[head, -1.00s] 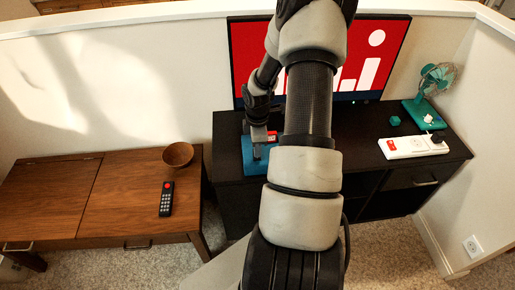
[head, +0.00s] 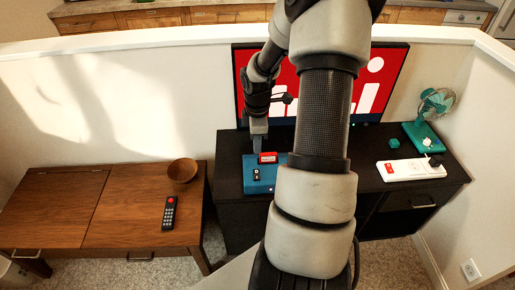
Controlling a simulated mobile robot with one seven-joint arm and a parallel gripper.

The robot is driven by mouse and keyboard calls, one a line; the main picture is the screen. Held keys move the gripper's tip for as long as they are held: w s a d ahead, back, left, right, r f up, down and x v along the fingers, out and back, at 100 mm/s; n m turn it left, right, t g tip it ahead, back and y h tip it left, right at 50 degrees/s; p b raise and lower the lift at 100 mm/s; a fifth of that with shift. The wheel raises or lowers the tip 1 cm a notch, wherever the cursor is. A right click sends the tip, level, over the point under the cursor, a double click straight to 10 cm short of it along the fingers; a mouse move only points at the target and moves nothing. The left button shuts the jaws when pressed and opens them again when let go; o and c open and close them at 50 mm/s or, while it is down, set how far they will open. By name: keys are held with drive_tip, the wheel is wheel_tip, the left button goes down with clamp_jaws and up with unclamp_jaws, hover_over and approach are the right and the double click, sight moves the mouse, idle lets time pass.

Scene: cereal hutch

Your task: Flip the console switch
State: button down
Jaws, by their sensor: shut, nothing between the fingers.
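The blue console (head: 249,185) sits on the left part of the black TV stand. A red cartridge (head: 268,157) stands up at its back. The small black console switch (head: 257,174) with white marks is on its top; I cannot tell which way it is set. A small pale reddish dot shows on the console's front edge. My gripper (head: 257,143) points down, shut and empty, over the console's back left, behind the switch and apart from it. The TV (head: 385,83) behind shows a red, white and navy picture, partly hidden by my arm.
A white power strip (head: 405,172) with a red switch, a teal cube (head: 394,143) and a teal fan (head: 432,107) are on the stand's right. A wooden table (head: 125,210) at left bears a bowl (head: 182,170) and a remote (head: 169,213).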

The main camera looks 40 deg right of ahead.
sight(258, 171)
drive_tip(key=b, duration=0.7)
drive_tip(key=shift+w+d+f+t, duration=0.15)
drive_tip(key=shift+d+f+t, duration=0.15)
drive_tip(key=shift+d, duration=0.05)
drive_tip(key=shift+r+b, duration=0.35)
drive_tip(key=shift+r, duration=0.1)
drive_tip(key=f+b, duration=0.1)
drive_tip(key=f, duration=0.3)
drive_tip(key=w+f+b, duration=0.1)
drive_tip(key=f+b, duration=0.1)
drive_tip(key=f, duration=0.3)
drive_tip(key=d+f+b, duration=0.1)
drive_tip(key=f+b, duration=0.1)
drive_tip(key=f, duration=0.3)
drive_tip(key=shift+w, duration=0.35)
drive_tip(key=shift+r+p, duration=0.15)
drive_tip(key=shift+p, duration=0.25)
